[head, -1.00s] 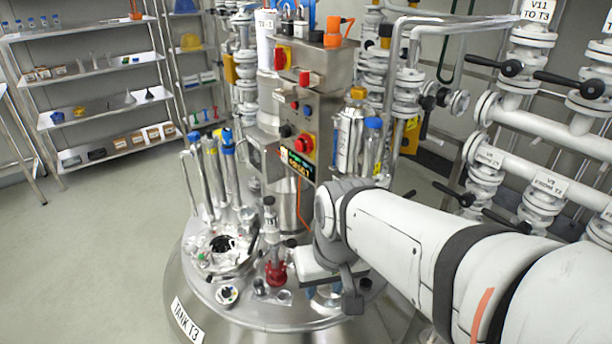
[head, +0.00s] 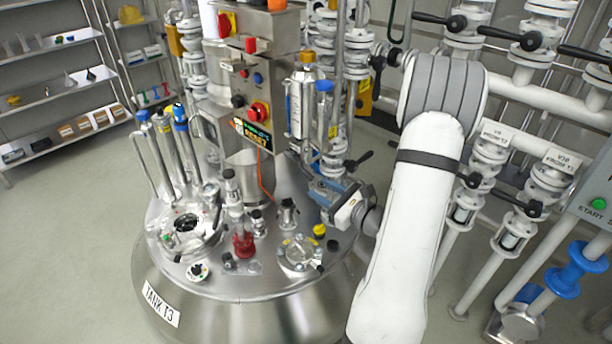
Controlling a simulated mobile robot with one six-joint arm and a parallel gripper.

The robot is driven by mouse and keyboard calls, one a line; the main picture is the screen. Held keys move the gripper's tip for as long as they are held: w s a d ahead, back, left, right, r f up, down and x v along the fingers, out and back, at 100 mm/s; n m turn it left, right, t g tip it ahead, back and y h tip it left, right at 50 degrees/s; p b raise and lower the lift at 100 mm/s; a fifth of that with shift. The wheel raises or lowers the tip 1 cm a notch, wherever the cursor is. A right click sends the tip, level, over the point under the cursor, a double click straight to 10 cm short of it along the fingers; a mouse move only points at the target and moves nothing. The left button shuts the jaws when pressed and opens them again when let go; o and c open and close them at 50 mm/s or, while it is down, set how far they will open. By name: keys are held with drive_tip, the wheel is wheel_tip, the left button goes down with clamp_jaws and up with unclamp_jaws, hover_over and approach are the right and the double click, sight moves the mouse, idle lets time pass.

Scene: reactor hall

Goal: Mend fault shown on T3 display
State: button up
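Tank T3 is a steel vessel with a domed lid, and its label (head: 161,304) reads TANK T3. The T3 display (head: 252,134) is a small dark panel with lit green and amber letters, too small to read surely. My gripper (head: 318,190) is over the right rear of the lid, pointing left, near small lid fittings. Its fingers are small and partly hidden, and I cannot tell whether they are open or touching anything.
The lid carries a red fitting (head: 243,245), a round sight-glass flange (head: 300,254), a yellow cap (head: 319,230) and an open-looking port (head: 186,223). Valves with black handles (head: 528,41) and white pipes stand at right. Shelves (head: 60,95) stand at left, with clear floor between.

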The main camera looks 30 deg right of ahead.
sight(314, 180)
drive_tip(key=shift+w+d+f+m+t+h, duration=0.15)
drive_tip(key=shift+d+m+h, duration=0.15)
drive_tip(key=shift+d, duration=0.1)
drive_tip(key=shift+w+d+f+m+t+h, duration=0.1)
drive_tip(key=shift+w+d+m+t+h, duration=0.05)
drive_tip(key=shift+d+m+h, duration=0.2)
drive_tip(key=p+x, duration=0.1)
drive_tip(key=x, duration=0.6)
drive_tip(key=shift+p, duration=0.3)
clamp_jaws()
